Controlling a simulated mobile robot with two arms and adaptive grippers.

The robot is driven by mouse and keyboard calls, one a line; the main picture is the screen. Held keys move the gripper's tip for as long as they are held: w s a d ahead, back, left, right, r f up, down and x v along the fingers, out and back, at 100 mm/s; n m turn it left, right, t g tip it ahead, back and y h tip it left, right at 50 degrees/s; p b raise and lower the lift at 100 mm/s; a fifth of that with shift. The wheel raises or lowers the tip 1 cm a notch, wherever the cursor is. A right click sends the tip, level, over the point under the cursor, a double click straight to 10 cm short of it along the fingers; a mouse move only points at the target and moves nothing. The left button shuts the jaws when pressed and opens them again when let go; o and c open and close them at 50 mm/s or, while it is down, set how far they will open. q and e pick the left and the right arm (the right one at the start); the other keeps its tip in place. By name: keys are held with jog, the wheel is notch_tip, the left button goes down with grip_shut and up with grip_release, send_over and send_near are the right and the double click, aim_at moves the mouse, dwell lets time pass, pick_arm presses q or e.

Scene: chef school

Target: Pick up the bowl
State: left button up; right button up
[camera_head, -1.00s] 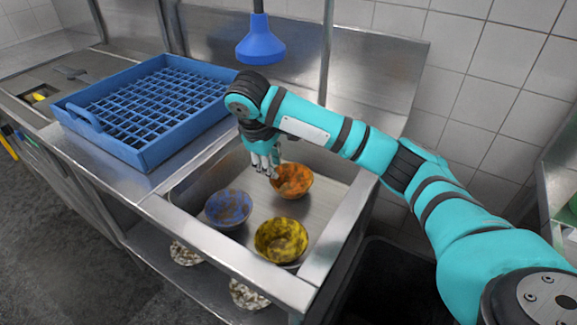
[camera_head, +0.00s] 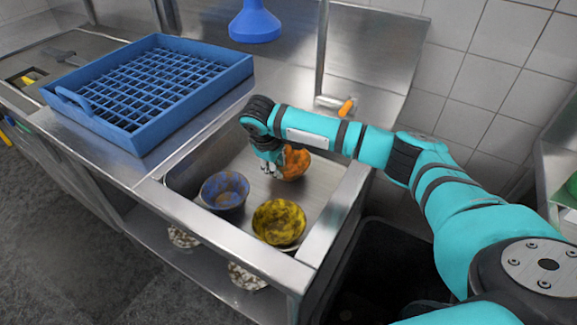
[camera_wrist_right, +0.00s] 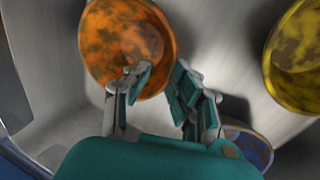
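Three bowls stand in the steel sink (camera_head: 318,208): a mottled orange one (camera_head: 296,165), a blue one (camera_head: 225,190) and a yellow one (camera_head: 279,222). The task does not say which bowl. My right gripper (camera_head: 271,170) is at the near left side of the orange bowl and partly hides it. In the right wrist view, the open fingers (camera_wrist_right: 160,88) have a gap at the rim of the orange bowl (camera_wrist_right: 115,35). One finger overlaps the bowl's inside and the other is outside it. Contact is unclear. My left gripper is not in view.
A blue dish rack (camera_head: 150,90) stands on the counter left of the sink. A blue spray head (camera_head: 254,22) hangs above. A tap with an orange handle (camera_head: 345,107) is behind my right arm. Pale patterned bowls (camera_head: 247,277) sit on the shelf below.

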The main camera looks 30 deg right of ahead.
aim_at(289, 165)
jog(key=x, duration=0.5)
jog(key=shift+s+f, duration=0.15)
jog(key=shift+s, duration=0.1)
grip_shut()
